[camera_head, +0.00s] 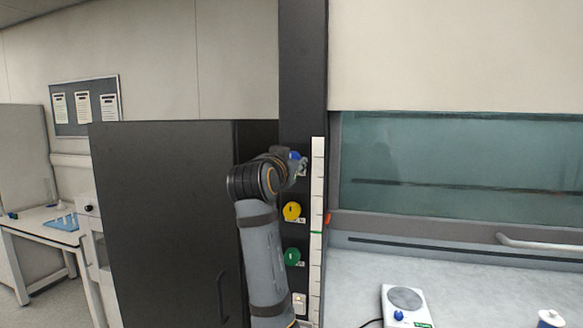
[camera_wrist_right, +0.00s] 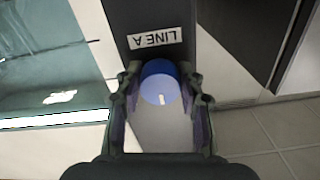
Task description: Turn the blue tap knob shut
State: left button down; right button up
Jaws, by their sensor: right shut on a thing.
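The blue tap knob (camera_wrist_right: 160,84) sits on a dark column below an upside-down "LINE A" label in the right wrist view. It is round with a small white mark near its lower edge in that view. My right gripper (camera_wrist_right: 160,100) has a finger on each side of the knob and is shut on it. In the head view a bit of the blue knob (camera_head: 295,156) shows at the top of the column, mostly hidden by my right gripper (camera_head: 299,165). My left gripper is not in view.
Below on the same dark column are a yellow knob (camera_head: 291,211) and a green knob (camera_head: 292,257). A fume hood with a glass sash (camera_head: 460,165) stands to the right, with a hotplate (camera_head: 405,303) on its worktop. A dark cabinet (camera_head: 165,220) stands left.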

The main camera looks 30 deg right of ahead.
dwell(0.5)
jog(key=o, duration=1.2)
jog(key=shift+s+a, duration=0.1)
jog(key=v, duration=0.7)
jog(key=shift+s+a, duration=0.1)
jog(key=shift+s, duration=0.05)
